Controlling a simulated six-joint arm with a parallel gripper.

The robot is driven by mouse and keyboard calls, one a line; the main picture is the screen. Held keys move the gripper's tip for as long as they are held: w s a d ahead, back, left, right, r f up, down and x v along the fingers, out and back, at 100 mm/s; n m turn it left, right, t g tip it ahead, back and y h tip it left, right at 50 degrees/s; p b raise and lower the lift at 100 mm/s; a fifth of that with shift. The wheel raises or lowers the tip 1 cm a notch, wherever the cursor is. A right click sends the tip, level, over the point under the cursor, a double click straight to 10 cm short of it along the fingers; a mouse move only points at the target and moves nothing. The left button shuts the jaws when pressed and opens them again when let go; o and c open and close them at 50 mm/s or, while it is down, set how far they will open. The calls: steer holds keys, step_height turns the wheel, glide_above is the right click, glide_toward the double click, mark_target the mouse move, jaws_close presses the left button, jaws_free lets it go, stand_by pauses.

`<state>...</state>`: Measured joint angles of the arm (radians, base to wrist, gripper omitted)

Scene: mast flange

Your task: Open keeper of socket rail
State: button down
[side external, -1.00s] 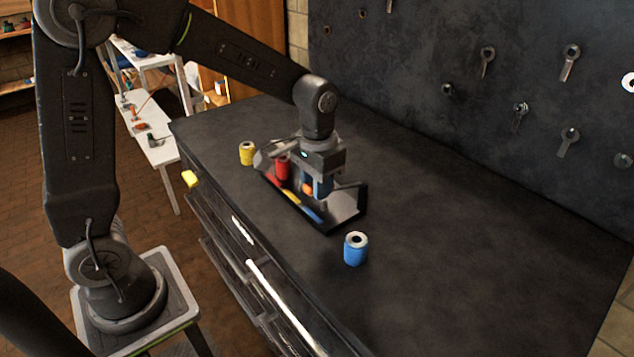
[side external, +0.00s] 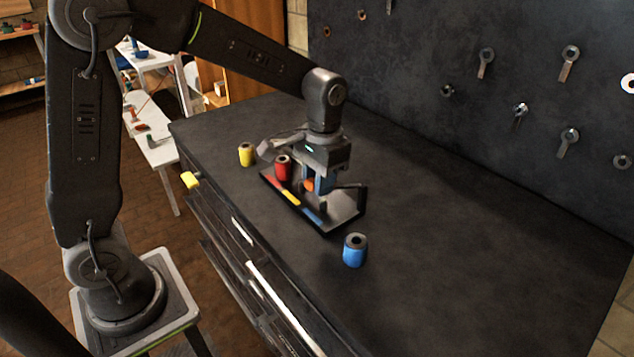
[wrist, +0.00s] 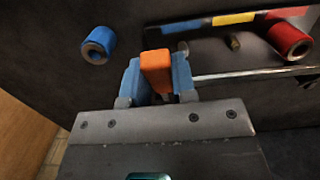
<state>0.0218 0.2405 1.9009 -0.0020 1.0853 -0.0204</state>
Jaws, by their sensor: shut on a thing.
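The socket rail (side external: 341,217) is a dark tray on the bench top with red, yellow and blue marks along its front edge. A red socket (side external: 283,168) stands upright at its red end; it also shows in the wrist view (wrist: 289,42). A bare peg (wrist: 234,41) shows by the yellow mark. A grey rod (wrist: 255,73), seemingly the keeper, runs along the rail. My gripper (side external: 318,185) is over the rail, its blue fingers shut on an orange tab (wrist: 156,68), seemingly the keeper's grip. Its join to the rod is hidden.
A blue socket (side external: 355,250) stands on the bench just right of the rail, and a yellow socket (side external: 246,154) stands left of it. The bench top (side external: 450,240) is clear to the right. A dark wall panel with hanging tools (side external: 480,90) rises behind.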

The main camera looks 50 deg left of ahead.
steer(key=w+r+g, duration=0.2)
steer(key=shift+r+g, duration=0.1)
steer(key=shift+g, duration=0.3)
steer(key=shift+w+r+g, duration=1.15)
steer(key=shift+w+g, duration=0.1)
steer(key=shift+g, duration=0.45)
steer(key=c, duration=0.9)
jaws_free()
steer(key=shift+s, duration=0.1)
